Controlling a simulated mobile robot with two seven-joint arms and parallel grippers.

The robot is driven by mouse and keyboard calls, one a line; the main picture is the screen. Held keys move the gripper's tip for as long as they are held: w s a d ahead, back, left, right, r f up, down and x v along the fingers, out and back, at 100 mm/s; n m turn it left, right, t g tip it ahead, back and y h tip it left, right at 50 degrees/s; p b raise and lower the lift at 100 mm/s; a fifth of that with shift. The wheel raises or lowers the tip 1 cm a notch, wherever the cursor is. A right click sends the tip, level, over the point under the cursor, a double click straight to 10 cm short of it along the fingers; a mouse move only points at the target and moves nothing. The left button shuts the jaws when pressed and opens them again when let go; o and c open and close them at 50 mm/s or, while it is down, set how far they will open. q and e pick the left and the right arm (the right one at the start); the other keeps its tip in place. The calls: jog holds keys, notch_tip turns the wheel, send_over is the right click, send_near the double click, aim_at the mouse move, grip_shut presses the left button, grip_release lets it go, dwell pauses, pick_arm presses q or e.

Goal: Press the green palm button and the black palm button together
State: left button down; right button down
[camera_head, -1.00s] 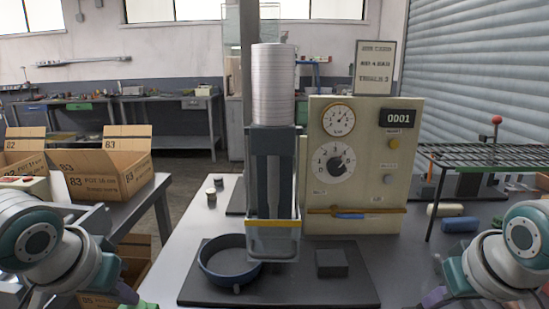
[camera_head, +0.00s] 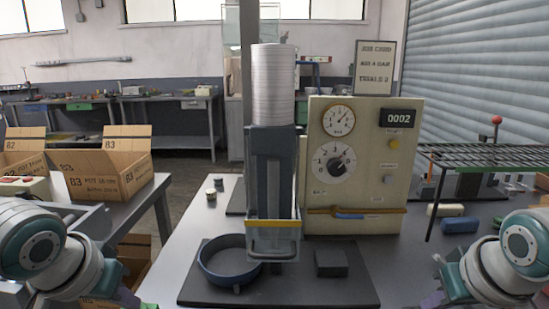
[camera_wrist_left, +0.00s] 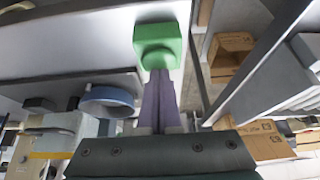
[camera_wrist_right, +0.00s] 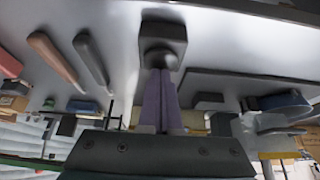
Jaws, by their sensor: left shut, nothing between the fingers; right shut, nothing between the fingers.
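The green palm button (camera_wrist_left: 158,45) shows at the top middle of the left wrist view. My left gripper (camera_wrist_left: 160,74) is shut and empty, its purple fingertips right at the button's near face and seemingly touching it. The black palm button (camera_wrist_right: 164,34) is a dark box with a rounded cap in the right wrist view. My right gripper (camera_wrist_right: 160,74) is shut and empty, its fingertips up against the cap. In the head view both arms come in low at the sides, and the fingertips are hard to make out.
A blue round pan (camera_head: 228,262) and a dark block (camera_head: 331,263) sit on a black plate (camera_head: 290,294).

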jog(key=shift+r, duration=0.1)
pick_arm(q)
jog(key=shift+r, duration=0.3)
pick_arm(e)
jog(key=shift+r, duration=0.2)
dwell(2.2)
pick_arm(q)
jog(key=shift+f, duration=0.3)
pick_arm(e)
jog(key=shift+f, duration=0.3)
pick_arm(q)
jog(key=shift+r, duration=0.1)
pick_arm(e)
jog(key=shift+r, duration=0.15)
pick_arm(q)
jog(key=shift+r, duration=0.2)
pick_arm(e)
jog(key=shift+r, duration=0.2)
pick_arm(q)
jog(key=shift+r, duration=0.2)
pick_arm(e)
jog(key=shift+r, duration=0.15)
dwell(1.8)
